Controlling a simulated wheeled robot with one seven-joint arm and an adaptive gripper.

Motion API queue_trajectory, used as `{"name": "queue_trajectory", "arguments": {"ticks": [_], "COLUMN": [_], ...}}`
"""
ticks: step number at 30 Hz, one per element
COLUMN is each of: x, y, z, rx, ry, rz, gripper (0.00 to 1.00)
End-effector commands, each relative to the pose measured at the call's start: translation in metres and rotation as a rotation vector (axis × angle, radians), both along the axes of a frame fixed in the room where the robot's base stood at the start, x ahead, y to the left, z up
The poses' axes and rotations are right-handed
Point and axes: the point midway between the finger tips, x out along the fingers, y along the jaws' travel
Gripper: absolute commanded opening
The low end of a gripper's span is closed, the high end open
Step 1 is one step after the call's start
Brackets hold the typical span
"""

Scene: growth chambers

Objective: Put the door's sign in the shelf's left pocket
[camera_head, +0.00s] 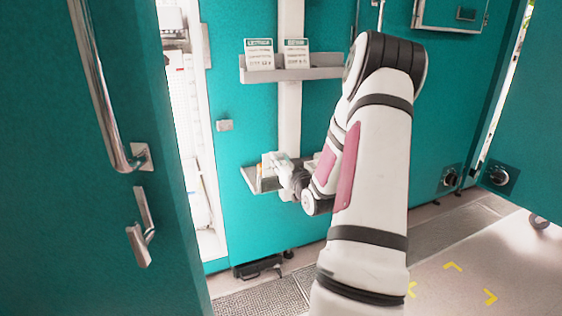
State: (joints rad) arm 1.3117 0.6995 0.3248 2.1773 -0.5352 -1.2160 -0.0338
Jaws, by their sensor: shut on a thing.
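My gripper (278,166) is small in view, at the left end of the lower grey shelf (251,179) on the teal chamber front. It is shut on a pale card-like sign (267,161), which is partly hidden by the fingers. The sign is upright or nearly so, at the shelf's left part. Whether it is inside the left pocket or just above it cannot be told. My arm hides most of the shelf's right part.
An upper grey shelf (290,75) holds two upright cards, a left one (259,57) and a right one (296,56). A teal door (100,215) with a long metal handle (100,95) stands close at left. Another teal door (530,140) stands at right. Floor at lower right is clear.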

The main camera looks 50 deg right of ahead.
Motion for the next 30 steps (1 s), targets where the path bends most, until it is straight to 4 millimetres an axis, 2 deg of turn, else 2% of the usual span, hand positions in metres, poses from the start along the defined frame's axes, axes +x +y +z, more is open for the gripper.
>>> {"name": "queue_trajectory", "arguments": {"ticks": [16,30], "x": [0.0,0.0], "y": [0.0,0.0], "z": [-0.01,-0.01], "rx": [-0.001,-0.001], "ry": [-0.001,-0.001], "rz": [0.0,0.0], "gripper": [0.0,0.0]}}
